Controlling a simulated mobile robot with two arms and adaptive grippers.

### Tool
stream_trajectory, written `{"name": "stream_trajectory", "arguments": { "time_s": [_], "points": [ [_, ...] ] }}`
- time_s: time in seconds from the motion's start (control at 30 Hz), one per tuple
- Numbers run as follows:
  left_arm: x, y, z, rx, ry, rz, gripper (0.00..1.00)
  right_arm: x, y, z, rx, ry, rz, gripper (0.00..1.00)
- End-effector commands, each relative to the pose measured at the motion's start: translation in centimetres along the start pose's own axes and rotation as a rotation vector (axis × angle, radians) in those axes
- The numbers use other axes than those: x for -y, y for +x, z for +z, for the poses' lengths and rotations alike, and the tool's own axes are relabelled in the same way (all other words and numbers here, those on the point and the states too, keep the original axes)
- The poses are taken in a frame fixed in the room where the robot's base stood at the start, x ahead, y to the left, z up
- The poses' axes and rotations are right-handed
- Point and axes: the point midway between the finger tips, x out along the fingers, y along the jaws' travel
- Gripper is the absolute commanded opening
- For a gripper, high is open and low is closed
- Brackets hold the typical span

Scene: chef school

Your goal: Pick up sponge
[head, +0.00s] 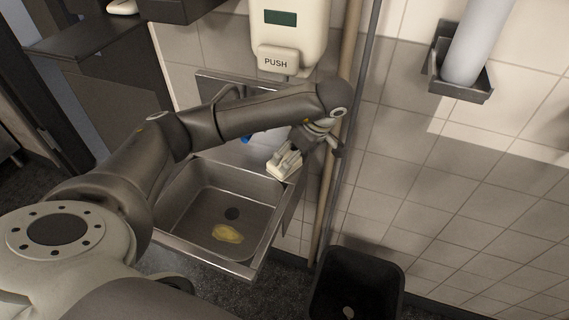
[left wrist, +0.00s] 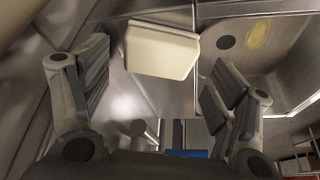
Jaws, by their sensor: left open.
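A pale cream block (head: 284,167), which looks like the sponge, lies on the metal ledge at the back right corner of the sink. In the left wrist view the block (left wrist: 160,52) lies ahead of and between the spread fingers, with a gap on each side. My left gripper (head: 296,152) is open at the block in the head view; its fingers (left wrist: 158,80) hold nothing. A flat yellow piece (head: 228,233) lies on the sink floor near the drain; I cannot tell what it is. My right gripper is not in view.
The metal sink (head: 190,238) has raised rims. A soap dispenser (head: 287,35) hangs on the wall above. A vertical pipe (head: 335,165) runs close to the gripper's right. A blue thing (head: 258,136) is partly hidden behind my arm. A black bin (head: 357,284) stands below right.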

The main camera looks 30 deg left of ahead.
Motion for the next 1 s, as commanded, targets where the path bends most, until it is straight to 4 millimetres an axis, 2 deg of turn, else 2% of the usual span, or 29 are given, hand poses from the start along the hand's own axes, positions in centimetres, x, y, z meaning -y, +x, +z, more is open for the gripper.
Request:
{"name": "stream_trajectory", "arguments": {
  "time_s": [0.17,0.3,0.5,0.73,0.93,1.0],
  "points": [
    [0.1,1.2,-0.2,0.001,-0.001,-0.003,0.81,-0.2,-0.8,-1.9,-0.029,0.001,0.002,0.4],
    [0.2,3.1,-0.4,0.002,0.0,-0.004,0.81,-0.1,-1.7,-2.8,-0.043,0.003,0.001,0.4],
    [0.1,5.2,-0.3,0.002,0.0,0.001,0.81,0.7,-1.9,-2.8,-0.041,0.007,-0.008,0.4],
    [0.0,5.3,-0.3,0.001,0.0,0.002,0.81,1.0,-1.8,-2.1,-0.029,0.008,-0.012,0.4],
    [0.0,5.3,-0.3,0.002,0.0,0.002,0.56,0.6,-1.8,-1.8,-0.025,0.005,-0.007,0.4],
    [0.0,5.3,-0.3,0.002,0.0,0.002,0.52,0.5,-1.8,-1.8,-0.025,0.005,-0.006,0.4]
  ]
}}
